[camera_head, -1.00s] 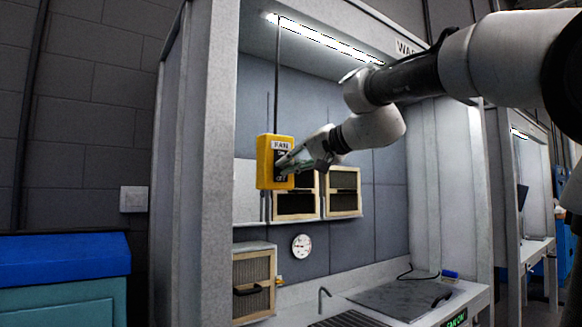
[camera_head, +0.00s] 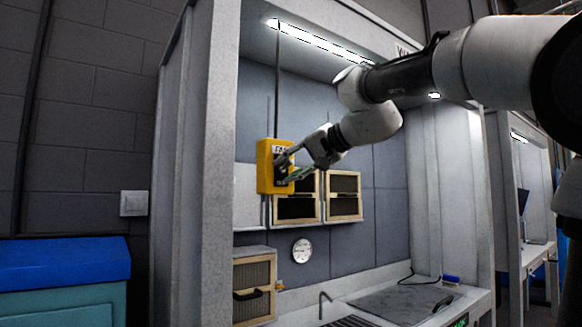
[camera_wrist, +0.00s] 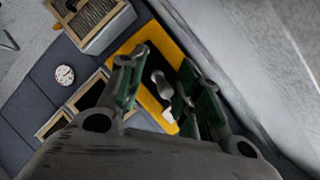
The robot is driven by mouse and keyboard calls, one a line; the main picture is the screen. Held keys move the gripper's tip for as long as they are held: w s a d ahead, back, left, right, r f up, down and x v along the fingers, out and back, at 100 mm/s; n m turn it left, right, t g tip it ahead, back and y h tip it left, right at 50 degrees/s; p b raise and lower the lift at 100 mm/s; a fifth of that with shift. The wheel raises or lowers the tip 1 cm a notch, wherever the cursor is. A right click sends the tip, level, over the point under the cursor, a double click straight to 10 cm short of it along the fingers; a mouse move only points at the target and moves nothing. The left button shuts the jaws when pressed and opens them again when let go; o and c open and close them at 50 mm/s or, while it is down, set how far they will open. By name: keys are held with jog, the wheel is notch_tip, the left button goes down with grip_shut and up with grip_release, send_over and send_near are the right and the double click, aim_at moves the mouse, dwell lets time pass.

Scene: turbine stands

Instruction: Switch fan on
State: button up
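The yellow fan switch box (camera_head: 264,172) hangs on a dark rod inside the booth, with its label partly hidden by my gripper. My gripper (camera_head: 286,169) is in front of the box face, its fingers spread apart. In the wrist view, the yellow box (camera_wrist: 186,54) has a dark face with a grey switch lever (camera_wrist: 161,84). My open gripper (camera_wrist: 163,75) has its green-padded fingers on either side of the lever, with visible space around it. I cannot tell whether either finger touches it. A small green-lit sign (camera_head: 460,321) shows at the bench front, its text hard to read.
The booth's left post (camera_head: 208,170) stands close to the box. Framed filter panels (camera_head: 343,195) and a round gauge (camera_head: 302,251) are on the back wall. A bench (camera_head: 380,300) lies below. A blue-lidded bin (camera_head: 65,260) stands outside left.

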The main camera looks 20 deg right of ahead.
jog(key=shift+d, duration=0.1)
jog(key=v, duration=1.2)
jog(key=s+d+f+g+h, duration=0.1)
jog(key=d+f+g+h, duration=0.15)
jog(key=f, duration=0.65)
jog(key=s+d+f+g+h, duration=0.15)
jog(key=d+f, duration=0.25)
jog(key=f, duration=0.4)
jog(key=s+d+f+n+g+h, duration=0.1)
jog(key=s+f+n, duration=0.1)
jog(key=s+f, duration=0.5)
jog(key=s+d+f+n+g+h, duration=0.1)
jog(key=s+f, duration=0.6)
jog(key=f, duration=0.8)
jog(key=n+g+h, duration=0.1)
jog(key=n, duration=0.1)
jog(key=shift+s+n+g+h, duration=0.3)
jog(key=shift+d, duration=0.1)
